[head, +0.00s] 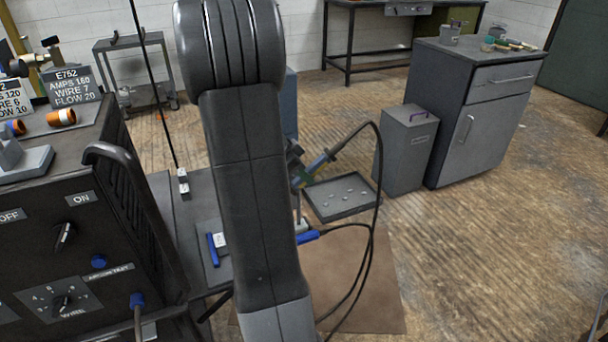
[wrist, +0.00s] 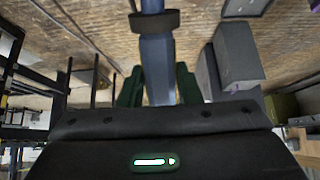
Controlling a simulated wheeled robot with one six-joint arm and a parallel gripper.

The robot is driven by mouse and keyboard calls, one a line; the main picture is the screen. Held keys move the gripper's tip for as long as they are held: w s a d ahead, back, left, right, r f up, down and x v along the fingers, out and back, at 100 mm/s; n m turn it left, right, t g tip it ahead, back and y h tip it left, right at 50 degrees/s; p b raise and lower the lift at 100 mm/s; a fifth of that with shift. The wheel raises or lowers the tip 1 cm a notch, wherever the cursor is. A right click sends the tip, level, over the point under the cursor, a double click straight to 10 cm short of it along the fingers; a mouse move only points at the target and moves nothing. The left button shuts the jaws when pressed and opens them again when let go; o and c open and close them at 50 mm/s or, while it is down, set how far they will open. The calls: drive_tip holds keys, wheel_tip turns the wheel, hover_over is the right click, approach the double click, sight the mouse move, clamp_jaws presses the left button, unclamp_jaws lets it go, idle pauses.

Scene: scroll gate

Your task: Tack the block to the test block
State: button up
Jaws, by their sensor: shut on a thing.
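My gripper (head: 301,177) shows just right of my dark arm in the head view, partly hidden by it. It is shut on a welding torch (head: 322,160) with a black cable. In the wrist view, the torch's blue-grey body (wrist: 156,62) runs up between the green fingers of my gripper (wrist: 158,88). A small pale block (head: 221,241) sits on the dark bench beside a blue bar (head: 212,250), left of my arm. Another small pale block (head: 183,183) stands farther back at the foot of a black line. I cannot tell which is the test block. The torch tip is hidden.
The welding machine (head: 65,255) with knobs fills the left. A shallow tray (head: 318,208) with small pieces lies on the floor, a brown mat (head: 380,300) nearer. A grey bin (head: 405,150) and cabinet (head: 470,115) stand right. The torch cable loops down right of my arm.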

drive_tip(key=shift+s+a+f, duration=0.25)
drive_tip(key=shift+a+f, duration=0.35)
drive_tip(key=shift+a, duration=0.2)
drive_tip(key=shift+s+a+f, duration=0.3)
drive_tip(key=shift+a+f, duration=0.3)
drive_tip(key=shift+a, duration=0.2)
drive_tip(key=shift+s+a+f, duration=0.25)
drive_tip(key=shift+a+f, duration=0.35)
drive_tip(key=shift+a, duration=0.2)
drive_tip(key=o, duration=0.4)
clamp_jaws()
drive_tip(key=shift+f, duration=0.1)
drive_tip(key=shift+s+a+f+b, duration=0.15)
drive_tip(key=shift+a+f+b, duration=0.25)
drive_tip(key=shift+b, duration=0.85)
drive_tip(key=shift+s+a+f+b, duration=0.15)
drive_tip(key=shift+a+b, duration=0.3)
drive_tip(key=shift+b, duration=0.8)
drive_tip(key=shift+d+r, duration=0.1)
drive_tip(key=shift+w+d+r+p, duration=0.25)
drive_tip(key=shift+w+d+r, duration=0.2)
drive_tip(key=shift+d+r, duration=0.65)
drive_tip(key=shift+w+d+r+p, duration=0.35)
drive_tip(key=shift+d+r, duration=0.5)
drive_tip(key=shift+d, duration=0.55)
drive_tip(key=shift+w+d+r+p, duration=0.15)
drive_tip(key=shift+w+d+r, duration=0.35)
drive_tip(key=shift+d+r, duration=0.6)
drive_tip(key=shift+d+f, duration=0.15)
